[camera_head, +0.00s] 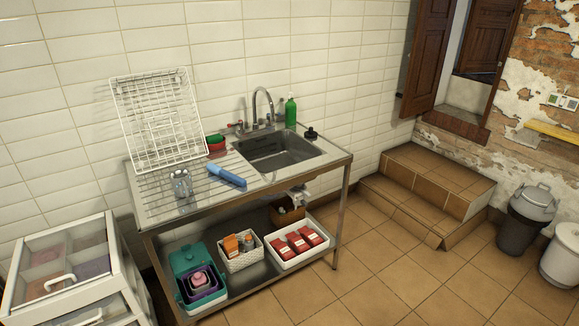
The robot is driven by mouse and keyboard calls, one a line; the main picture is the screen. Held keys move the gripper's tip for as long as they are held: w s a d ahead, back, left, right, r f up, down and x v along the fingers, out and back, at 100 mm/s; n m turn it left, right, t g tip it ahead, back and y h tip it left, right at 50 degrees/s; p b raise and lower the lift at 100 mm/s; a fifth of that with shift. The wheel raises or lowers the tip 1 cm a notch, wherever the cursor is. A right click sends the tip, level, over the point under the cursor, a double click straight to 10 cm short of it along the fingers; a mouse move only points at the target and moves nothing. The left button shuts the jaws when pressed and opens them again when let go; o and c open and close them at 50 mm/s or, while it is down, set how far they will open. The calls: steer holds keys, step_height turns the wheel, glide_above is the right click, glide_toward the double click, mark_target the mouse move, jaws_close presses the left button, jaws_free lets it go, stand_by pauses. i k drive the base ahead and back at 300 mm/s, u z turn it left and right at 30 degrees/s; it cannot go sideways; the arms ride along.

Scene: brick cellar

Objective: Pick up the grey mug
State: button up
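A small grey vessel (182,184), which looks like the grey mug, stands on the ribbed drainboard of the metal sink unit (150,212), near its front left edge. It is too small to make out its handle clearly. A blue bottle-like object (227,175) lies on its side to the right of it, apart from it. My gripper is not in view.
A white wire rack (158,120) leans on the wall behind the drainboard. A basin (280,152), tap (264,105) and green bottle (290,112) are to the right. Bins and trays fill the lower shelf. A white drawer unit (70,270) stands left. Tiled floor (390,285) at front right is clear.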

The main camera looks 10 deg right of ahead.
mark_target(180, 179)
steer(key=k, duration=0.3)
steer(key=u, duration=0.15)
steer(key=i, duration=0.9)
steer(key=u, duration=1.35)
steer(key=k, duration=0.1)
steer(key=z, duration=2.9)
